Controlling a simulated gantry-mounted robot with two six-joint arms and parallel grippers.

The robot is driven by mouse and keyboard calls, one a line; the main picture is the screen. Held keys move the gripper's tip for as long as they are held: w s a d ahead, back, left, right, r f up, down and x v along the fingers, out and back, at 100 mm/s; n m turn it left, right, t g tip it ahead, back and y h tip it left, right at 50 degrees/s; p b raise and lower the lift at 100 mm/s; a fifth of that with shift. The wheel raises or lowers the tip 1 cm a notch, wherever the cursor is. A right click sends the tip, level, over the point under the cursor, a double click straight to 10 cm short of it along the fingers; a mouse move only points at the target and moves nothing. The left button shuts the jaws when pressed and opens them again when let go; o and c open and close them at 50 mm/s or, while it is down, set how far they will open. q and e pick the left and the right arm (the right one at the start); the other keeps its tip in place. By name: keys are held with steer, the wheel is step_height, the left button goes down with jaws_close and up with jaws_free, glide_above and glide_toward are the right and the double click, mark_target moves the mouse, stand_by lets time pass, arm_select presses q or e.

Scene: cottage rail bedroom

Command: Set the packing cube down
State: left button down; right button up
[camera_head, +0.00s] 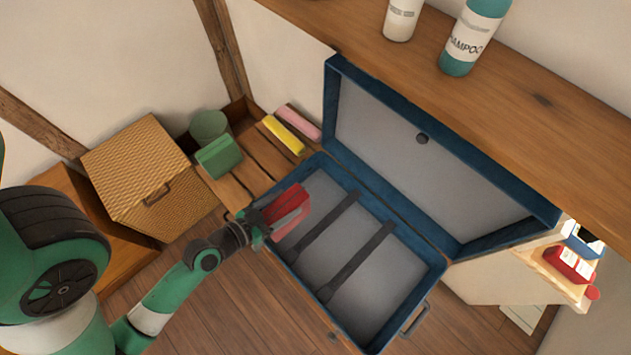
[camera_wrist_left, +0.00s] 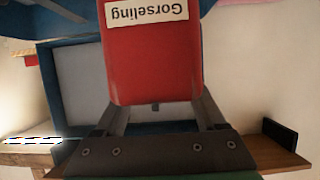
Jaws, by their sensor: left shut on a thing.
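The red packing cube (camera_head: 290,206) is held in my left gripper (camera_head: 268,224), over the left end of the open blue suitcase (camera_head: 403,303). In the left wrist view the red cube (camera_wrist_left: 154,60) fills the middle between the two fingers of my left gripper (camera_wrist_left: 160,112), with a label reading "Gorseling" upside down. I cannot tell whether the cube touches the suitcase floor. The suitcase floor is grey with two dark straps, and its lid stands open at the back. My right gripper is not in view.
A wooden bench (camera_head: 238,183) left of the suitcase carries a green block (camera_head: 219,157), a green cup (camera_head: 208,125), a yellow block (camera_head: 284,135) and a pink block (camera_head: 299,122). A wicker box (camera_head: 135,160) stands further left. A wooden shelf (camera_head: 560,100) with bottles overhangs the lid.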

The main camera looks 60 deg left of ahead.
mark_target(299, 187)
arm_select(q)
steer(key=w+a+f, duration=0.1)
steer(key=w, duration=0.1)
steer(key=w+a+f+b, duration=0.1)
steer(key=w+a, duration=0.1)
steer(key=w+a+f, duration=0.2)
steer(key=shift+w, duration=0.15)
steer(key=w+a+f+b, duration=0.2)
steer(key=w+f+b, duration=0.1)
steer(key=f, duration=0.5)
steer(key=shift+a+b, duration=0.2)
steer(key=shift+b, duration=0.6)
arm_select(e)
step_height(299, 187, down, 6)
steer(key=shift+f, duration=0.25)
arm_select(q)
steer(key=shift+w, duration=0.1)
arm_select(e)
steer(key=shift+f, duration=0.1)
